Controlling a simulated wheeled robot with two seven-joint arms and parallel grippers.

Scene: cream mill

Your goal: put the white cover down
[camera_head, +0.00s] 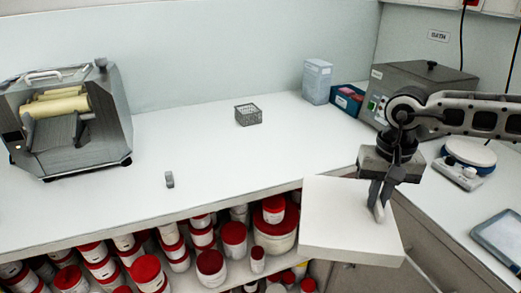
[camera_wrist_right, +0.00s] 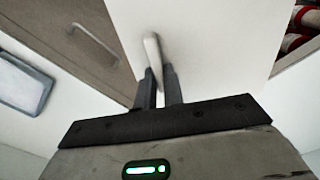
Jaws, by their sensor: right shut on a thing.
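The white cover (camera_head: 340,225) is a flat square panel with a small upright handle. My right gripper (camera_head: 379,208) is shut on that handle and holds the cover in front of the counter's front edge, over the lower shelf and drawers. In the right wrist view the cover (camera_wrist_right: 215,40) fills the upper middle, with its pale handle between the fingers of the right gripper (camera_wrist_right: 158,75). The cover hides part of the counter edge and the shelf. My left gripper is not in view.
A roller mill (camera_head: 70,115) stands on the counter at left. Red-lidded jars (camera_head: 234,235) fill the shelf.

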